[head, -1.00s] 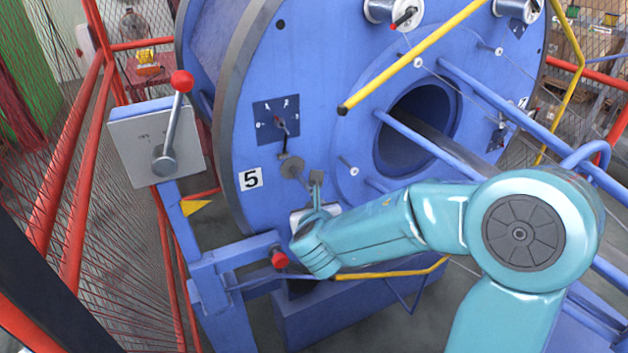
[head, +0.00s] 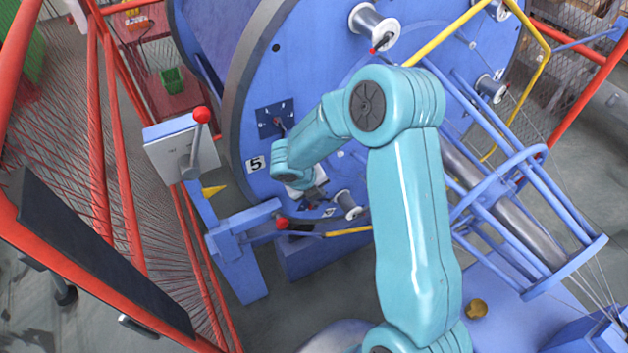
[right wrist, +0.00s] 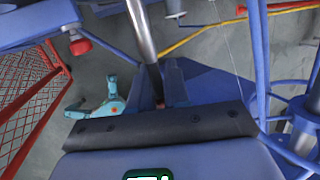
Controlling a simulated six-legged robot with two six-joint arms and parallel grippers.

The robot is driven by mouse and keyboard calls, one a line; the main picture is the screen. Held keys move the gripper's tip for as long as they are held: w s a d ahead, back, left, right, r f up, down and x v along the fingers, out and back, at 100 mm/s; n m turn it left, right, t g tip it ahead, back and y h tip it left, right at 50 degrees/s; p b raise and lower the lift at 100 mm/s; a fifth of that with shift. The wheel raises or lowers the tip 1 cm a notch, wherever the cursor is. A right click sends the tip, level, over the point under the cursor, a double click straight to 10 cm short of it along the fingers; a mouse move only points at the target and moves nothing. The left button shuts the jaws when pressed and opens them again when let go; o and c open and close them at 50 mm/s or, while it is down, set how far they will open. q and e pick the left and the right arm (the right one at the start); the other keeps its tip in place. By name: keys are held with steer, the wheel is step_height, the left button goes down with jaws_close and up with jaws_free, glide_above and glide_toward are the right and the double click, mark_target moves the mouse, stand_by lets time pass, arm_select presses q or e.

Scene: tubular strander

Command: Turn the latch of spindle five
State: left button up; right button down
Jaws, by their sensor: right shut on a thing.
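Spindle five is marked by a white label 5 (head: 256,163) on the blue drum (head: 240,130). Above the label, a dark blue plate (head: 265,122) carries a small lever (head: 278,123), clear of my gripper. My right gripper (head: 318,191) is below and right of the label, close to the drum face, partly hidden by my forearm. In the right wrist view, its fingers (right wrist: 157,90) are closed about the end of a grey metal rod (right wrist: 142,30). I cannot tell whether this rod is the latch. My left gripper is not in view.
A wire spool (head: 347,205) sits just right of the gripper. A red knob (head: 282,222) on the blue frame is below it. A grey box with a red-knobbed lever (head: 193,150) stands left. Red fence rails (head: 95,130) run along the left, and yellow bars cross the drum.

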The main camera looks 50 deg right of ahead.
steer(key=shift+s+r+g+y, duration=0.15)
steer(key=shift+r+g+y, duration=0.15)
steer(key=shift+g, duration=0.5)
steer(key=c, duration=1.2)
jaws_free()
steer(key=shift+r, duration=0.1)
steer(key=v, duration=0.8)
steer(key=b+v, duration=0.1)
steer(key=v, duration=0.7)
steer(key=shift+w+a, duration=0.15)
steer(key=shift+w, duration=0.1)
